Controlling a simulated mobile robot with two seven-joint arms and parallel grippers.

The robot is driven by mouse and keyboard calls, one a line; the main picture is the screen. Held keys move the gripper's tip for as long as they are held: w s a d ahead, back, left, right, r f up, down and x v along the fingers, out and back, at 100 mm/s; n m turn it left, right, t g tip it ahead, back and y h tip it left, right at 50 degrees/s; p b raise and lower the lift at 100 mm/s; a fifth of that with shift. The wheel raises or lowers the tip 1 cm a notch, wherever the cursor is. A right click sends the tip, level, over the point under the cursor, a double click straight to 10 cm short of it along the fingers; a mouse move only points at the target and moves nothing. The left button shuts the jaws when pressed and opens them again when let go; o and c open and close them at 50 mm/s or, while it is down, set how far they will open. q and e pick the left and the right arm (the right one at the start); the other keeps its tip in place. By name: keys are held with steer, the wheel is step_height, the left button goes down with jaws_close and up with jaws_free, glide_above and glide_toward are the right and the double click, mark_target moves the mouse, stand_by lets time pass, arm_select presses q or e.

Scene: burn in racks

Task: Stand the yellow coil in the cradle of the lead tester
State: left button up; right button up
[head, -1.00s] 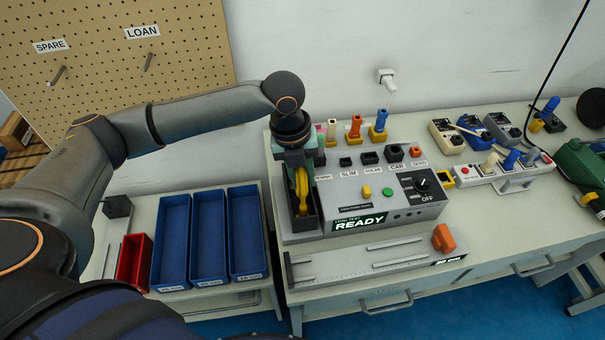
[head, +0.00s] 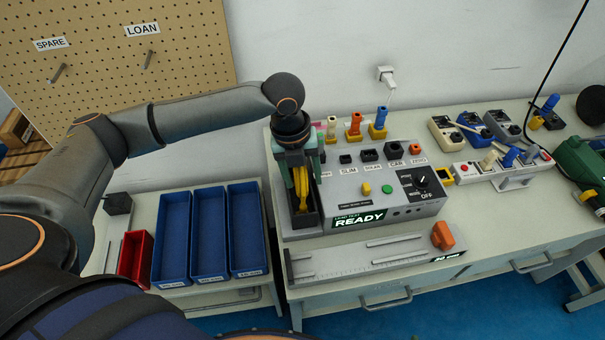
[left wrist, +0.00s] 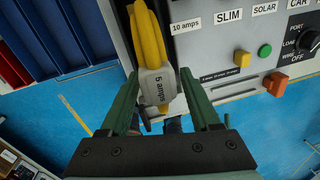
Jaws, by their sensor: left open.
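The yellow coil (head: 301,187) stands upright in the dark cradle (head: 306,222) at the left end of the grey lead tester (head: 370,207). In the left wrist view the yellow coil (left wrist: 150,40) has a grey tag reading "5 amps". My left gripper (head: 299,165) is above the cradle, pointing down. Its green fingers in the left wrist view (left wrist: 160,80) are open, one on each side of the tag, with a gap showing. The coil's lower part is hidden in the cradle. The tester's display reads READY. My right gripper is not in view.
Blue bins (head: 208,235) and a red bin (head: 135,258) stand left of the tester. A grey measuring fixture (head: 370,258) lies in front of it. Coloured plugs (head: 355,125) stand behind, and small meters (head: 475,125) sit to the right.

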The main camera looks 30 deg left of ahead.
arm_select(q)
step_height(320, 180, up, 12)
steer(key=a, duration=0.1)
steer(key=shift+s+a+r, duration=0.2)
steer(key=shift+s+a, duration=0.05)
steer(key=shift+s, duration=0.2)
stand_by(0.5)
